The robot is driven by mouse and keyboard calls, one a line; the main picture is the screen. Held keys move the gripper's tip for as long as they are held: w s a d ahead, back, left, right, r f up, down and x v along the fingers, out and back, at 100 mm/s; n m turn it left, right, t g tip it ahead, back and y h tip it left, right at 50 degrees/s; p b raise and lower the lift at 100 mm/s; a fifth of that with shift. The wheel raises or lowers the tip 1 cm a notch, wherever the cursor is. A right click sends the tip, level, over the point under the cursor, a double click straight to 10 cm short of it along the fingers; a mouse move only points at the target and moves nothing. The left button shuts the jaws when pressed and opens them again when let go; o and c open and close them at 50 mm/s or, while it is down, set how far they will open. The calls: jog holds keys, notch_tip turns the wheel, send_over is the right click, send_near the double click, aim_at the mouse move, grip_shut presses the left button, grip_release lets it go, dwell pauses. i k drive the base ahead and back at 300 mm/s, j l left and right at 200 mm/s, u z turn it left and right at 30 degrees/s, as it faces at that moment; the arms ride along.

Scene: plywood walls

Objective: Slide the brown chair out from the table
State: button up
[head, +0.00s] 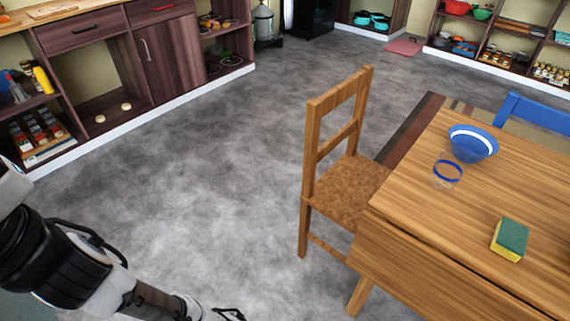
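The brown wooden chair (342,190) stands upright at the left side of the wooden table (400,245). Its tall open back faces left, and the right part of its seat goes under the table's edge. My arm (80,265) comes in from the lower left and runs out of the bottom edge of the head view. My gripper's fingers do not show. The visible part of my arm is well to the left of the chair, with floor between them.
On the table are a blue bowl (473,143), a clear cup with a blue rim (447,172) and a sponge (509,240). A blue chair (535,112) stands at the far side. Cabinets (165,50) line the back left. Grey floor (210,170) left of the chair is clear.

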aim_at(343, 192)
jog(key=i+j+u, duration=0.25)
jog(key=u, duration=0.25)
jog(key=i+j+u, duration=0.45)
jog(key=i+j, duration=0.15)
jog(key=i, duration=0.35)
jog(key=i+j, duration=0.1)
jog(key=i, duration=0.4)
jog(key=i+z, duration=0.5)
jog(key=z, duration=0.25)
jog(key=i+z, duration=0.55)
jog(key=z, duration=0.2)
jog(key=i+l+z, duration=0.1)
jog(key=z, duration=0.3)
jog(key=i+j+z, duration=0.1)
jog(key=i+z, duration=0.15)
jog(key=z, duration=0.15)
jog(key=i+z, duration=0.25)
jog(key=i+j+z, duration=0.1)
